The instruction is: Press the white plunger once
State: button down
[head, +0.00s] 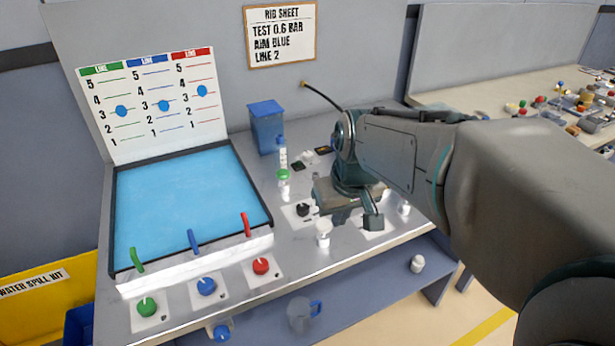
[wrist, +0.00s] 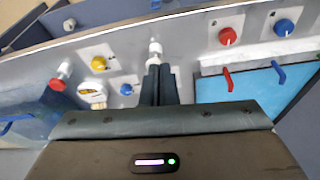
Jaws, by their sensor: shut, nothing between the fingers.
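The white plunger (head: 323,230) stands upright near the front edge of the metal bench, to the right of the red knob. In the wrist view the plunger (wrist: 155,48) shows just past my fingertips. My gripper (head: 340,216) points down over the bench, a little behind and to the right of the plunger in the head view. Its two fingers (wrist: 158,72) are together with nothing between them. A gap seems to show between fingertips and plunger, but the exact height is hard to tell.
Green (head: 146,307), blue (head: 206,286) and red (head: 260,266) knobs line the front left, before the blue tank (head: 185,205) with coloured levers. A black knob (head: 303,210) sits beside my gripper. A yellow knob (wrist: 98,63) is nearby. A clear jug (head: 304,313) stands below.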

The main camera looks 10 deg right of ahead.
jog(key=w+d+r+n+p, duration=0.1)
jog(key=w+r, duration=0.2)
jog(key=w, duration=0.5)
jog(key=shift+f, duration=0.1)
jog(key=p, duration=0.2)
send_over(323, 222)
jog(key=s, duration=0.1)
notch_tip(323, 222, down, 12)
jog(key=shift+d+r, duration=0.1)
jog(key=shift+f, duration=0.9)
